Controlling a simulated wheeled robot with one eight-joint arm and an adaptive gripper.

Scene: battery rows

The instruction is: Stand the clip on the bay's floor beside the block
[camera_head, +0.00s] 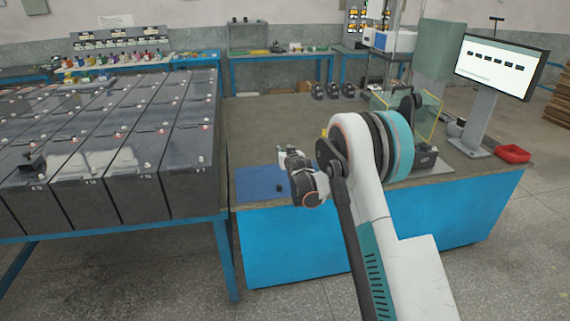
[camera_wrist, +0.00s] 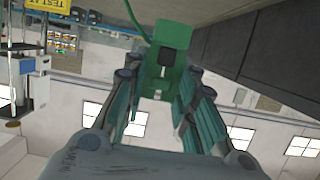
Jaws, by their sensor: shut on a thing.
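My gripper (camera_head: 288,158) is raised over the near left part of the workbench, close to a blue mat. In the wrist view my gripper (camera_wrist: 166,88) is shut on a green clip (camera_wrist: 176,34), which has a dark patch on its face and a green cable at its upper left. I cannot make out the clip in the head view. A bay with clear, yellow-edged panels (camera_head: 432,108) stands on the bench right of my arm, partly hidden by it. A dark block (camera_head: 427,160) with a pale label sits at its near side. My gripper is well left of both.
The blue mat (camera_head: 256,184) has a small black piece (camera_head: 279,187) on it. Rows of large dark batteries (camera_head: 105,140) fill the left table. A monitor (camera_head: 498,65) and a red tray (camera_head: 513,153) stand at the right. The bench's middle left (camera_head: 262,125) is clear.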

